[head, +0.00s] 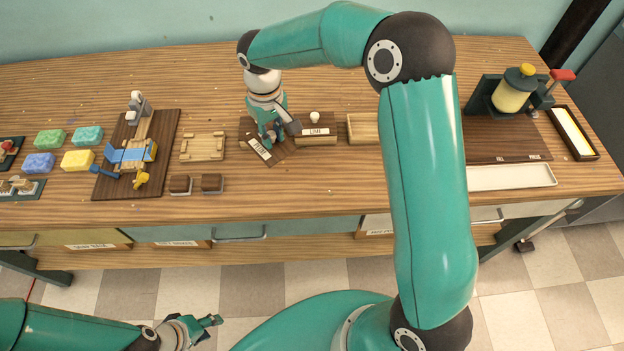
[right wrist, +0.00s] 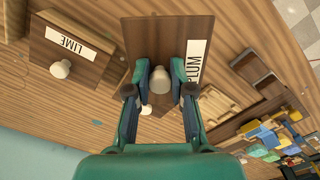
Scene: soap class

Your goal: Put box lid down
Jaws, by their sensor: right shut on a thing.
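A dark brown box lid with a white label reading PLUM (right wrist: 147,30) is tilted in the right wrist view. My right gripper (right wrist: 160,80) is shut on its pale round knob (right wrist: 160,83). In the head view the lid (head: 260,149) is turned at an angle under my right gripper (head: 268,134), left of the box labelled LIME (head: 317,140). The lid hides most of what lies beneath it, and I cannot tell whether it touches anything. My left gripper (head: 212,322) is low in front of the bench, away from the lid; its finger gap is unclear.
The LIME box has its own knobbed lid (right wrist: 70,42). An open wooden tray (head: 362,129) stands right of it. Coloured soap bars (head: 78,160) are further left. The bench front is mostly clear.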

